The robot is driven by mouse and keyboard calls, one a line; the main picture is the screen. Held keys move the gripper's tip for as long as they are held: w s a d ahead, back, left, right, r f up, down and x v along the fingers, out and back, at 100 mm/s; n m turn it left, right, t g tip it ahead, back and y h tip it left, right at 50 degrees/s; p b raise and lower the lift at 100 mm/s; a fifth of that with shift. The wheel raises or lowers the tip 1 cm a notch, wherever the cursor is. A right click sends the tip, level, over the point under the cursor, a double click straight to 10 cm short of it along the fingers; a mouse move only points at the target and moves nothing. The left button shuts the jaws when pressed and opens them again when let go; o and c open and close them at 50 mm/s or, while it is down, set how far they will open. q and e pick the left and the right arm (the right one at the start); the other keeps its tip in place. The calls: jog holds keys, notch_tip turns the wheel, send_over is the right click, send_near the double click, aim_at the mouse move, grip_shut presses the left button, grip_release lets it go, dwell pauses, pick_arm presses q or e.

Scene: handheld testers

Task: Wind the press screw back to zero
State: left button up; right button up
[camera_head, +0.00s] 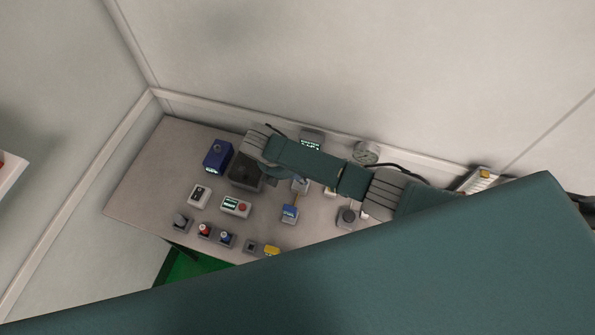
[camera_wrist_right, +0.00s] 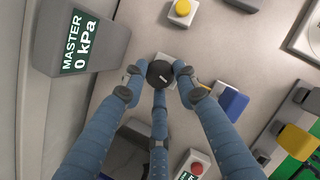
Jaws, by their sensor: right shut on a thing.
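In the right wrist view, a round black knob with a short white mark (camera_wrist_right: 160,73), which looks like the press screw, sits between the fingertips of my right gripper (camera_wrist_right: 158,80). The blue fingers close around it from several sides, and the gripper is shut on it. A grey unit (camera_wrist_right: 82,42) beside it shows "MASTER 0 kPa"; it also shows in the head view (camera_head: 311,142). In the head view my right arm reaches across the bench from the right and hides most of the knob. My left gripper is not in view.
The bench (camera_head: 150,180) carries several small devices: a blue box (camera_head: 217,155), a box with a green display and red button (camera_head: 236,206), and a blue-and-yellow unit (camera_head: 290,214). A round gauge (camera_head: 366,152) stands near the wall. The bench's left end is clear.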

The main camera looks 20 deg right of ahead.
jog(key=shift+s+d+f+n+t, duration=0.1)
jog(key=shift+s+n+t, duration=0.15)
jog(key=shift+n, duration=0.55)
jog(key=shift+s+d+f+n+t, duration=0.1)
jog(key=shift+n+t, duration=0.15)
jog(key=shift+n, duration=0.55)
jog(key=shift+y, duration=0.3)
jog(key=o, duration=1.1)
jog(key=shift+r, duration=0.1)
jog(key=shift+o, duration=0.2)
jog(key=shift+w, duration=0.1)
jog(key=shift+a+r, duration=0.2)
jog(key=shift+r, duration=0.2)
jog(key=v, duration=1.1)
jog(key=shift+s, duration=0.2)
